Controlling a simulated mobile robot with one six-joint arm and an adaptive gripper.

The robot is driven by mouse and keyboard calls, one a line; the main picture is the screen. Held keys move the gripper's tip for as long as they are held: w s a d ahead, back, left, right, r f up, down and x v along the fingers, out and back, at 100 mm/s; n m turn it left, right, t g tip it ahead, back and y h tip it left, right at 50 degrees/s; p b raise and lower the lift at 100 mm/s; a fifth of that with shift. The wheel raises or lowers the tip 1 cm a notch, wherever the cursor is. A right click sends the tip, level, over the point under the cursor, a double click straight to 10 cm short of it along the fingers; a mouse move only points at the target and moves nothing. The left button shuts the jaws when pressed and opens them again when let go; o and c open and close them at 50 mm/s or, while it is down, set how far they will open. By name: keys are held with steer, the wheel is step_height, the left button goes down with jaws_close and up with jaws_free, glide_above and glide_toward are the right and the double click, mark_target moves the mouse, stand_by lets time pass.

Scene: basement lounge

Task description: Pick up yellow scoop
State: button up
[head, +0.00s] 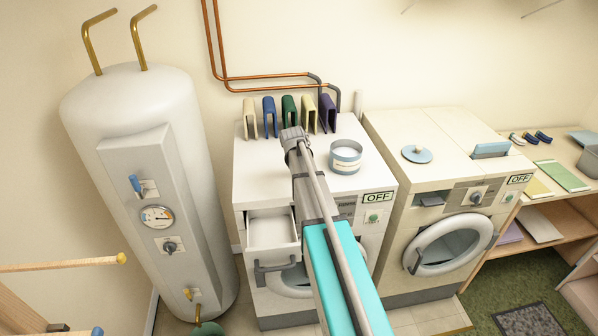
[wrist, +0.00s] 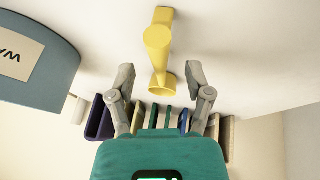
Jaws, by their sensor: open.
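The yellow scoop (wrist: 158,45) lies on the white washer top in the wrist view, at the upper middle, with its lower end between my fingertips. My gripper (wrist: 160,74) is open, with one grey finger on each side of the scoop and a visible gap to both. In the head view my gripper (head: 292,137) is over the left washer (head: 262,175), and the scoop is hidden behind my arm. I cannot tell how high the fingers are above the surface.
A blue-and-white tub (head: 346,158) stands close to the right of my gripper in the head view. Several coloured upright holders (head: 289,108) line the washer's back edge. The left washer's drawer (head: 271,230) is pulled out. A second washer (head: 425,150) stands to the right.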

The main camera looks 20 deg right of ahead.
steer(key=shift+b+x, duration=0.55)
steer(key=shift+x, duration=0.35)
steer(key=shift+c, duration=0.2)
jaws_close()
